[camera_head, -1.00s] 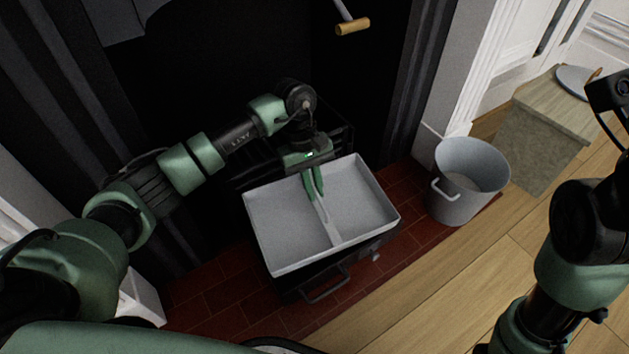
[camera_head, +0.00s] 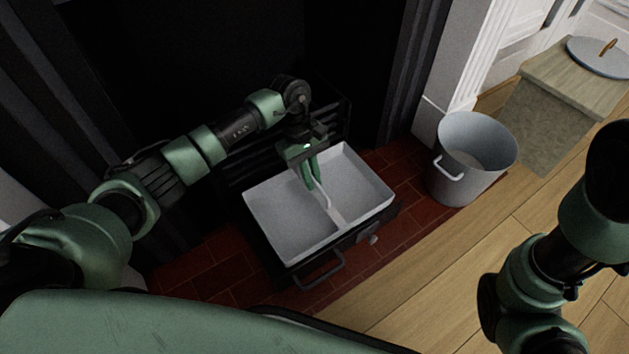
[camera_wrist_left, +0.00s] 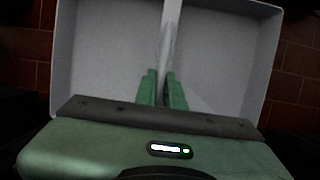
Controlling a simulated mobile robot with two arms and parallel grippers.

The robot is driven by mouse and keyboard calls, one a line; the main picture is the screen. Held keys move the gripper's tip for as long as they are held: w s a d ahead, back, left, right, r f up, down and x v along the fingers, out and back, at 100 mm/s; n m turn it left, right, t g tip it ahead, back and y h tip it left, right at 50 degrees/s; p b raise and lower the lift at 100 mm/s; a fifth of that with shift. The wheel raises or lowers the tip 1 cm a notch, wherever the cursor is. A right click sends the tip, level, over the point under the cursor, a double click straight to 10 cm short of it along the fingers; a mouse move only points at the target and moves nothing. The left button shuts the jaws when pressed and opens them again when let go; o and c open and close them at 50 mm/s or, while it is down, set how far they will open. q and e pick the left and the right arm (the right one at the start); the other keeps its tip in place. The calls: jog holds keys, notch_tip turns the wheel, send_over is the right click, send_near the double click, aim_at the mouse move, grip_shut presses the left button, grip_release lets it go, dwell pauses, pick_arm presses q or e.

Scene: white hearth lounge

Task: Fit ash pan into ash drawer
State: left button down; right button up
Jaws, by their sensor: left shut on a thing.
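The ash pan (camera_head: 357,190) is a light grey open rectangular tray with a raised bar across its middle. My left gripper (camera_head: 316,186) is shut on this middle bar from above; the green fingers also show on either side of the bar in the left wrist view (camera_wrist_left: 161,88), with the pan (camera_wrist_left: 100,60) around them. The black ash drawer (camera_head: 286,266) is pulled out under the pan, with its handle at the front. The pan lies over the drawer, roughly lined up with it; its underside is hidden, so I cannot tell whether it is fully seated. My right gripper is out of view.
A grey metal bucket (camera_head: 473,160) stands right of the drawer on the red brick hearth (camera_head: 404,236). Wooden floor (camera_head: 430,290) lies clear in front.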

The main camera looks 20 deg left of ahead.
aim_at(308, 191)
pick_arm(q)
jog(key=shift+f+b, duration=1.9)
jog(key=shift+f, duration=0.7)
jog(key=shift+w+a+b, duration=0.2)
jog(key=shift+a+b, duration=0.05)
jog(key=shift+b, duration=0.05)
jog(key=shift+w+a+b, duration=0.3)
jog(key=shift+a+b, duration=0.05)
jog(key=shift+a, duration=0.05)
jog(key=shift+w+a, duration=0.1)
jog(key=shift+f+b, duration=1.2)
jog(key=shift+f, duration=0.3)
